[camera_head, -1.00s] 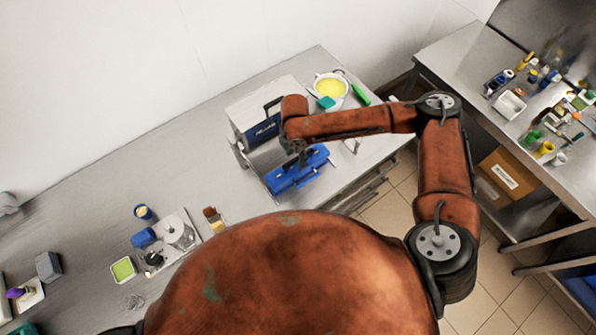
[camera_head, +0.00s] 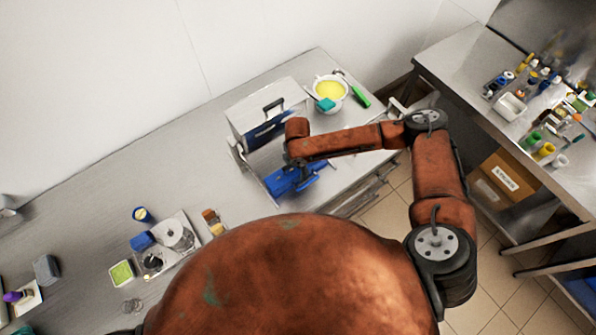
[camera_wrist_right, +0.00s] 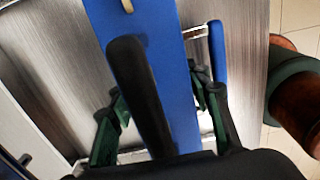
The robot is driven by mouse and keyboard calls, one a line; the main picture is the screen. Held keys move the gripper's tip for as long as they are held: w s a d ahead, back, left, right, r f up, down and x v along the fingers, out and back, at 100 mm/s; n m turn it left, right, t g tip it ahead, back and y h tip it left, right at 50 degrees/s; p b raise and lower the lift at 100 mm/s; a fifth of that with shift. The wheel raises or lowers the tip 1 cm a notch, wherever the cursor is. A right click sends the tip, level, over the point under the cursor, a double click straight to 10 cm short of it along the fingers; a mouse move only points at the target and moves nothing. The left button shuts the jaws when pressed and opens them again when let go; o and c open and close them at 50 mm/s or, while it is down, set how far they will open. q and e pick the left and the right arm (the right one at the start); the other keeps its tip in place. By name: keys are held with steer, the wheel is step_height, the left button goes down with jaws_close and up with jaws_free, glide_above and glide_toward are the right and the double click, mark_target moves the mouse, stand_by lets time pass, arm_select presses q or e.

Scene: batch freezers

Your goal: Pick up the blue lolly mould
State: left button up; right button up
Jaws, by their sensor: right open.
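The blue lolly mould (camera_head: 283,183) lies on the steel counter, in front of the batch freezer. My right gripper (camera_head: 306,172) is over it and hides part of it. In the right wrist view the blue mould (camera_wrist_right: 183,95) runs between the two spread fingers of the open gripper (camera_wrist_right: 160,95). A black bar (camera_wrist_right: 140,85) stands in front of the mould in that view; I cannot tell what it belongs to. Whether the fingers touch the mould is not clear. My left gripper is not in view.
The batch freezer (camera_head: 262,105) with a black handle stands just behind the mould. A bowl of yellow mix (camera_head: 330,88) and a green tool (camera_head: 361,97) are at the back right. A tray (camera_head: 183,259) with containers stands left.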

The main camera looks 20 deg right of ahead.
jaws_close()
stand_by(0.5)
steer(key=shift+r, duration=0.1)
